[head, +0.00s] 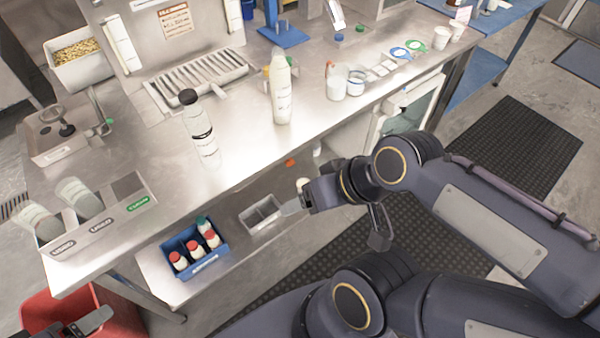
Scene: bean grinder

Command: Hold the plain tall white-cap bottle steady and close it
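A tall plain white bottle (281,95) stands upright on the steel counter, right of a tall bottle with a black cap (201,130). Its top is pale, and I cannot tell whether a cap is on it. My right gripper (295,198) is in front of the counter's front edge, below and apart from the white bottle. A small white piece (303,185) shows at its fingers; I cannot tell whether it is a cap or part of the gripper. My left gripper (88,322) is partly in view at the bottom left, far from the bottles.
A blue crate (208,262) of red-capped bottles and a grey bin (247,222) are on the lower shelf. A red bin (40,312) is at lower left. The front middle of the counter is clear.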

